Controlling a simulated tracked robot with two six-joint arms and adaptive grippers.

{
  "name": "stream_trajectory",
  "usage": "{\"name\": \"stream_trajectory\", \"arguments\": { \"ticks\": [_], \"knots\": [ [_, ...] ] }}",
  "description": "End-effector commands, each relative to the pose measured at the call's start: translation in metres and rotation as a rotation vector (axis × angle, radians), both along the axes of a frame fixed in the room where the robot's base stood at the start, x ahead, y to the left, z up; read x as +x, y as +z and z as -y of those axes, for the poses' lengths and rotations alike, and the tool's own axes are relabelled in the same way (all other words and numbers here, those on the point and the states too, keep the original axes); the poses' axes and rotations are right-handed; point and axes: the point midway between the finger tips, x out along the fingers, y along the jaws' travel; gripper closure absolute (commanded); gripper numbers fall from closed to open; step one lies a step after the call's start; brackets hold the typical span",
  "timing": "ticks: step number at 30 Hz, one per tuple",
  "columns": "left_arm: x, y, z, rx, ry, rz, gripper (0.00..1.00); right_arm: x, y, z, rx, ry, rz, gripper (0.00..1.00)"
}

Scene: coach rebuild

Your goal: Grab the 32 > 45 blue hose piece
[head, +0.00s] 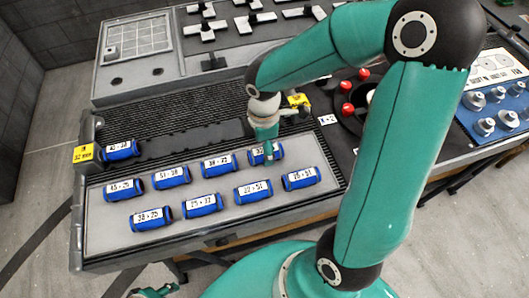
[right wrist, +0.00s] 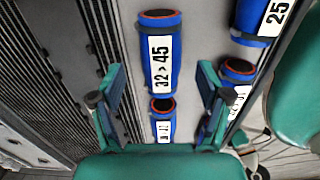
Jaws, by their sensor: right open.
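The 32 > 45 blue hose piece (right wrist: 162,80) lies on the light grey tray, its printed label facing my right wrist camera. In the head view this hose (head: 277,152) is at the right end of the back row, its label partly hidden by my right gripper. My right gripper (head: 265,138) points down over it. In the right wrist view the right gripper (right wrist: 161,68) is open, with one finger on each side of the hose and visible gaps between. A small teal part at the bottom left edge seems to be my left gripper (head: 155,291); its jaws are unclear.
Other labelled blue hoses, such as the 38 > 32 piece (head: 219,164) and the 32 > 51 piece (head: 253,191), lie close by on the tray (head: 100,215). A black ribbed mat (head: 180,120) lies behind. Red knobs (head: 347,110) stand to the right.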

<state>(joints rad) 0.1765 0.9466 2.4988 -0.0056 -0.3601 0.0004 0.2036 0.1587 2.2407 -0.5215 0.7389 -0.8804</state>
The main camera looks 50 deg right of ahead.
Motion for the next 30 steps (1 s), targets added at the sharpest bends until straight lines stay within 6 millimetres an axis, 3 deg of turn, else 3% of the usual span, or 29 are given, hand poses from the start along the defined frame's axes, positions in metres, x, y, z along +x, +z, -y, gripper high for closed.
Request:
{"name": "stream_trajectory", "arguments": {
  "ticks": [5, 13, 25, 30],
  "knots": [
    [0.000, -0.001, 0.000, 0.000, 0.000, 0.000, 0.60, -0.001, -0.022, 0.000, 0.000, -0.001, -0.002, 0.23],
    [0.000, -0.001, 0.000, 0.000, 0.000, 0.000, 0.60, -0.001, -0.024, 0.000, 0.000, -0.001, 0.000, 0.23],
    [0.000, -0.001, 0.000, 0.000, 0.000, 0.000, 0.60, 0.000, -0.024, 0.000, 0.000, -0.001, 0.001, 0.88],
    [0.000, -0.001, 0.000, 0.000, 0.000, 0.000, 0.60, 0.000, -0.024, 0.000, 0.000, 0.000, 0.001, 0.91]
  ]
}}
